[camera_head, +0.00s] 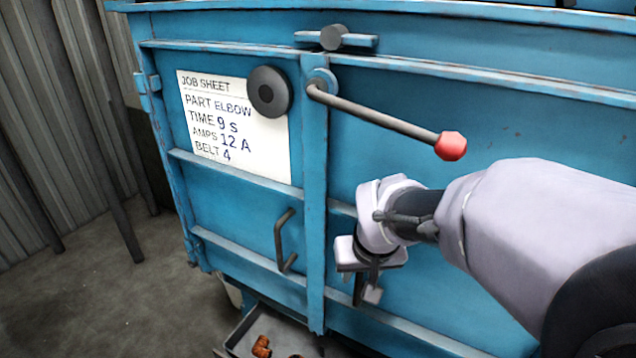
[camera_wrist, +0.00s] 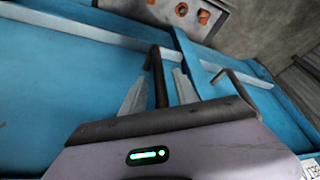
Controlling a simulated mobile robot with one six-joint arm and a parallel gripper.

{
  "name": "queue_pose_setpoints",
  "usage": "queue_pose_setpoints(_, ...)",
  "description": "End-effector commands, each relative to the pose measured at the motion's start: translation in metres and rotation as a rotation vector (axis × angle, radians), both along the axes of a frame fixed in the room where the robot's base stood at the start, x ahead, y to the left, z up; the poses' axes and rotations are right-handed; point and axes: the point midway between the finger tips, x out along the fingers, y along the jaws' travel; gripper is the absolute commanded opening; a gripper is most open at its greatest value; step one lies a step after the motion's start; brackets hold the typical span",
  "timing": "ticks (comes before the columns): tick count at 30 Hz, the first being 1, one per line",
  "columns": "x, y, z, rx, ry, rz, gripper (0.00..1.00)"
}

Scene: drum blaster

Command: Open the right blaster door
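The right blaster door (camera_head: 480,130) is a blue panel, closed flush beside the left door (camera_head: 235,215). A grey lever with a red knob (camera_head: 450,146) is pivoted at the seam and lies across the right door. My gripper (camera_head: 366,282) is low on the right door, near the seam. In the wrist view, the right door's dark bar handle (camera_wrist: 158,72) stands between the two fingers of my gripper (camera_wrist: 160,92), with a gap on each side. My gripper is open. In the head view my gripper mostly hides this handle.
The left door carries a similar handle (camera_head: 285,241), a job sheet (camera_head: 222,120) and a round dark knob (camera_head: 268,91). A dark latch (camera_head: 334,38) sits above the seam. A tray with orange parts (camera_head: 245,328) lies below. Open floor (camera_head: 90,295) is at the left.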

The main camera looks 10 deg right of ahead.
Motion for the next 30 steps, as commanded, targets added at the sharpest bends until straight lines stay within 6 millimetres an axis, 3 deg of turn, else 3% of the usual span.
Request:
queue_pose_setpoints(6, 0.0001, 0.0, 0.0, 0.0, 0.0, 0.0, 0.36)
queue_pose_setpoints(12, -0.0001, 0.0, 0.0002, 0.0, 0.0, 0.0, 0.0)
queue_pose_setpoints(30, -0.0001, 0.0, 0.0004, 0.0, 0.0, 0.001, 0.0)
